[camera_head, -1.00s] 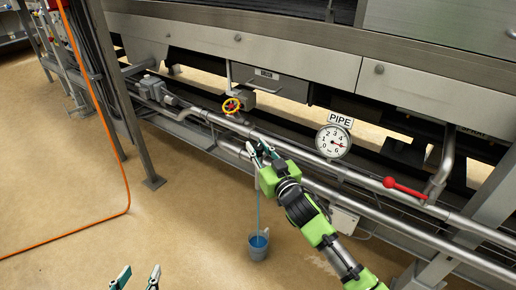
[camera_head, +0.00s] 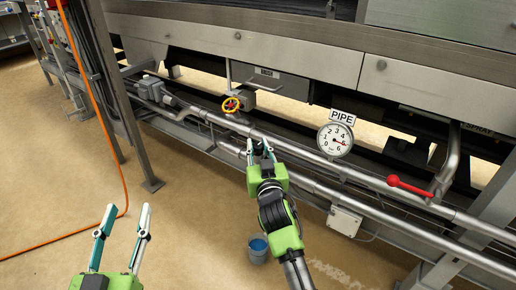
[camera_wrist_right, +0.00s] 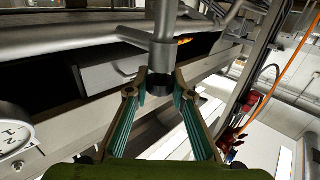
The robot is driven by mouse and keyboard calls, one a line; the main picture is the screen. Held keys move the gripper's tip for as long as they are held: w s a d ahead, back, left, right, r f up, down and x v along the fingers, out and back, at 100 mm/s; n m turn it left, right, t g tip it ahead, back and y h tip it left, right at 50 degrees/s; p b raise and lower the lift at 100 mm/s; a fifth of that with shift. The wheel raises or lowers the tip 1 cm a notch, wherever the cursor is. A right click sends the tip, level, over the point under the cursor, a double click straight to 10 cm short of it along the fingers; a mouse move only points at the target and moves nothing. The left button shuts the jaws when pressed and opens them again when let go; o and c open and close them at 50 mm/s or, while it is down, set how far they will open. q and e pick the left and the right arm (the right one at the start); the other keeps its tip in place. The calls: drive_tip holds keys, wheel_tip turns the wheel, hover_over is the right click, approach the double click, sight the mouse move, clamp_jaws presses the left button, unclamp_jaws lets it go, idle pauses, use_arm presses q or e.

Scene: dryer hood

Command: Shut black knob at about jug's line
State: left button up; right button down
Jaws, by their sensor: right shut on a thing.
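The black knob (camera_wrist_right: 160,84) sits at the lower end of a short vertical grey pipe stub in the right wrist view. My right gripper (camera_wrist_right: 160,90) is shut on it, with one finger on each side. My left gripper (camera_head: 125,220) is open and empty at the lower left, away from the pipes.
An orange hose (camera_head: 108,145) runs down the left. The floor at left is mostly clear.

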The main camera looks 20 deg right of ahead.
sight(258, 145)
drive_tip(key=shift+r, duration=0.15)
drive_tip(key=c, duration=1.8)
unclamp_jaws()
drive_tip(key=shift+o, duration=0.2)
wheel_tip(258, 145, up, 10)
drive_tip(key=shift+f, duration=0.1)
